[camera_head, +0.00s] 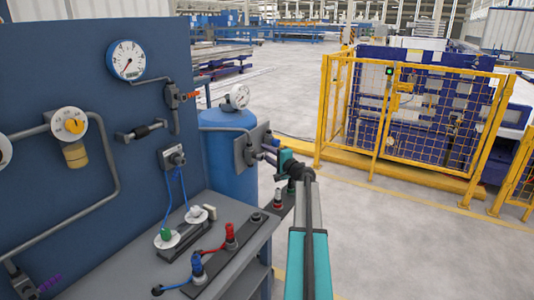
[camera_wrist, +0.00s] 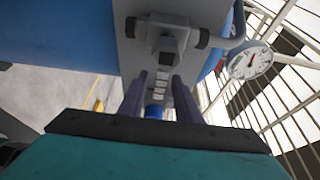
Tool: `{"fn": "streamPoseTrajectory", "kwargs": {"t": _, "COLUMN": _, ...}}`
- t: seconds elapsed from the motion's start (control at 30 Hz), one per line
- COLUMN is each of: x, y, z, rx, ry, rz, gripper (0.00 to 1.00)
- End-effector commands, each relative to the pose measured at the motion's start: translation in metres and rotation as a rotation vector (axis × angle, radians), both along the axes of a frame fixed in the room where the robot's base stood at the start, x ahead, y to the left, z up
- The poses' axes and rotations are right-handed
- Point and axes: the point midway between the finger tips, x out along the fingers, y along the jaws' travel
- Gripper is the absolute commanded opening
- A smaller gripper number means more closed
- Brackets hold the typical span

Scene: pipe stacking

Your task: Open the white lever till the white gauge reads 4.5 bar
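The white lever (camera_wrist: 159,88) is a short ribbed handle below a grey valve block (camera_wrist: 169,42) in the wrist view. My gripper (camera_wrist: 157,105) has its two dark fingers on either side of the lever, with a gap showing at each side. The white gauge (camera_wrist: 250,62) is at the upper right there, with a red needle; its figures are too small to read. The head view shows the gauge (camera_head: 239,96) by the blue tank. My gripper (camera_head: 290,170) is just right of the tank's grey valve plate (camera_head: 245,152); the lever is hidden there.
A grey bench (camera_head: 130,255) with coloured fittings is in front. Yellow fencing (camera_head: 335,105) stands right, past open floor.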

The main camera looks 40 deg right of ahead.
Motion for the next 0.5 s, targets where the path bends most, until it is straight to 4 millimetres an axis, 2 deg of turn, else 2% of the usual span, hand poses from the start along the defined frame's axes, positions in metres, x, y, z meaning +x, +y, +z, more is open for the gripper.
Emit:
{"fn": "streamPoseTrajectory", "kwargs": {"t": 0.33, "x": 0.0014, "y": -0.0005, "z": -0.0002, "rx": 0.000, "ry": 0.000, "rz": 0.000, "gripper": 0.30}}
{"fn": "streamPoseTrajectory", "kwargs": {"t": 0.5, "x": 0.0012, "y": -0.0007, "z": -0.0002, "rx": 0.000, "ry": 0.000, "rz": 0.000, "gripper": 0.02}}
